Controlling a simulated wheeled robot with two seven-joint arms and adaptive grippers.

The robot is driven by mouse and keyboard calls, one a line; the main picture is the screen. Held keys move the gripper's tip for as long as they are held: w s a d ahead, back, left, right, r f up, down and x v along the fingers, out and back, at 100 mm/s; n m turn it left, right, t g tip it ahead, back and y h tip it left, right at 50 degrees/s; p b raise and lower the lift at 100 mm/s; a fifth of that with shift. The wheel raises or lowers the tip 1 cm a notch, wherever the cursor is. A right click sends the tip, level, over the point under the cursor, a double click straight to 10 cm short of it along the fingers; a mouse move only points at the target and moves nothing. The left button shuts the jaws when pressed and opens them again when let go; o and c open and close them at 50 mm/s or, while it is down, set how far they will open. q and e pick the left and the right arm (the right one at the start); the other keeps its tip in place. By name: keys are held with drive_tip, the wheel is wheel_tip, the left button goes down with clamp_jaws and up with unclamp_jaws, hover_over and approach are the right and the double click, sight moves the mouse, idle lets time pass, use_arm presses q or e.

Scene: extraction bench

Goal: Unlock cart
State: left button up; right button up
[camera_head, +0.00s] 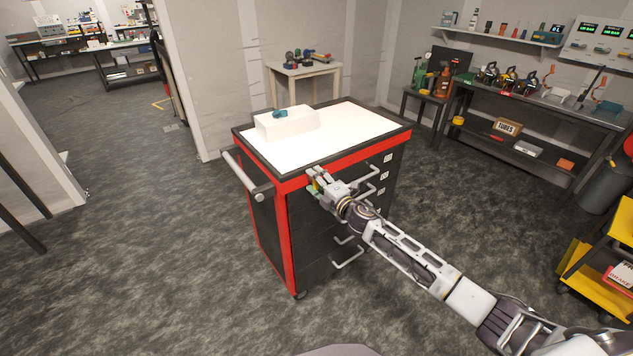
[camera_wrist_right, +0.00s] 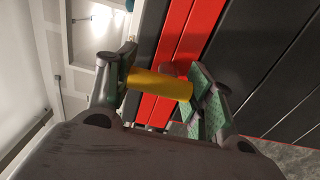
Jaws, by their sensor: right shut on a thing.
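The cart (camera_head: 339,160) is a black drawer cabinet with red edges and a white top, standing mid-floor. Its black and red front also fills much of the wrist view (camera_wrist_right: 258,60). My right gripper (camera_head: 318,183) is at the upper left corner of the drawer front, just below the top edge. In the wrist view, its green-padded fingers (camera_wrist_right: 160,78) are shut on a yellow cylinder (camera_wrist_right: 158,84). A small reddish-brown round part (camera_wrist_right: 171,68) shows behind the cylinder, against the cart's red strip. Whether they are joined is unclear. My left gripper is not in view.
A white box (camera_head: 288,128) with a small teal object (camera_head: 280,114) stands on the cart top. A push bar (camera_head: 245,172) runs along the cart's left side. A workbench (camera_head: 530,105) is at the right, a yellow shelf cart (camera_head: 590,275) at lower right. Floor at left is clear.

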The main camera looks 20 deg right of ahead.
drive_tip(key=o, duration=1)
drive_tip(key=shift+a, duration=0.1)
drive_tip(key=shift+o, duration=0.2)
drive_tip(key=shift+s, duration=0.1)
drive_tip(key=v, duration=1.2)
idle(0.3)
idle(0.6)
